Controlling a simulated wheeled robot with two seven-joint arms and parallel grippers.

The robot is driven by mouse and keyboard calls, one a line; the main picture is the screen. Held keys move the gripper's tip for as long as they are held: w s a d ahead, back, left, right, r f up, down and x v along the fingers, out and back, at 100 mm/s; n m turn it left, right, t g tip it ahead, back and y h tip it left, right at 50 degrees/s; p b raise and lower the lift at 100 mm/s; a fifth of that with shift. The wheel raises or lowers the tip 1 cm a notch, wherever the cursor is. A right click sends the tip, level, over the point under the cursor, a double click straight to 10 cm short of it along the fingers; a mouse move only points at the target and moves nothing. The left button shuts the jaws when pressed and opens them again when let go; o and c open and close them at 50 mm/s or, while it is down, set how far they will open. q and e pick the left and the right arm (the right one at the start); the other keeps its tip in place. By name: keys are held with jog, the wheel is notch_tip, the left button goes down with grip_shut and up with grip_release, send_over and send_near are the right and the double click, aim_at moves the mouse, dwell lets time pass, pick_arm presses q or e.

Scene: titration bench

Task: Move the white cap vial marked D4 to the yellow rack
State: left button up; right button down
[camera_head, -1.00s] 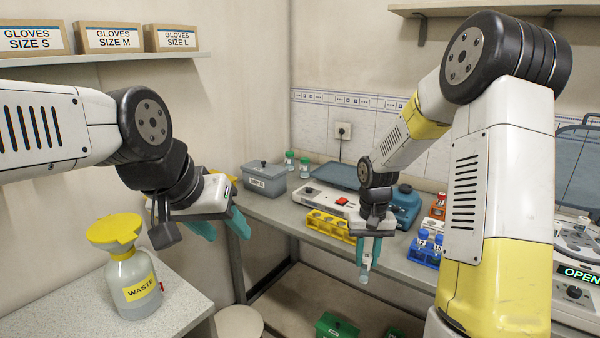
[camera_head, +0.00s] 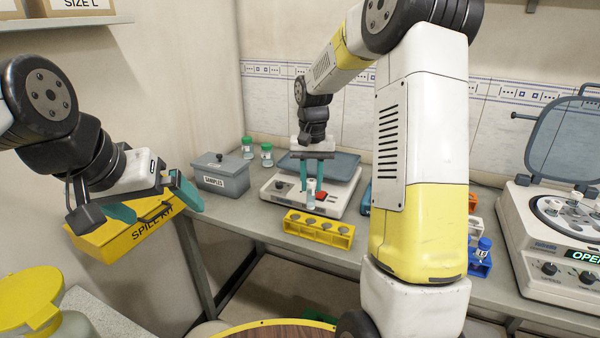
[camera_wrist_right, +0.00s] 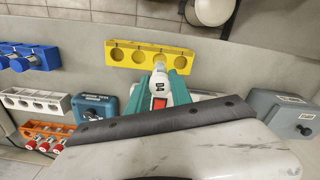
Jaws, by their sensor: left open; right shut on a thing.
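My right gripper (camera_head: 312,188) is shut on a small vial (camera_head: 311,192), held upright above the bench. In the right wrist view the vial (camera_wrist_right: 159,82) sits between the teal fingers of the right gripper (camera_wrist_right: 160,78). It has a pale top and a white label with dark marks too small to read. The yellow rack (camera_head: 318,236) stands near the bench's front edge, below and just in front of the vial. In the right wrist view the rack (camera_wrist_right: 180,68) shows a row of holes that look empty. My left gripper (camera_head: 158,203) is open and empty, off to the left.
A white device with a red switch (camera_head: 321,197) stands behind the rack. A grey samples box (camera_head: 222,180) and two green-capped bottles (camera_head: 266,154) are left of it. The blue rack (camera_head: 480,264) and open centrifuge (camera_head: 550,235) are right. A yellow spill kit (camera_head: 125,235) lies near my left gripper.

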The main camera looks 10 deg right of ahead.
aim_at(311, 203)
jog(key=shift+f, duration=1.5)
jog(key=shift+f, duration=0.7)
jog(key=shift+f, duration=1.65)
jog(key=c, duration=1.1)
grip_release()
jog(key=shift+r, duration=0.15)
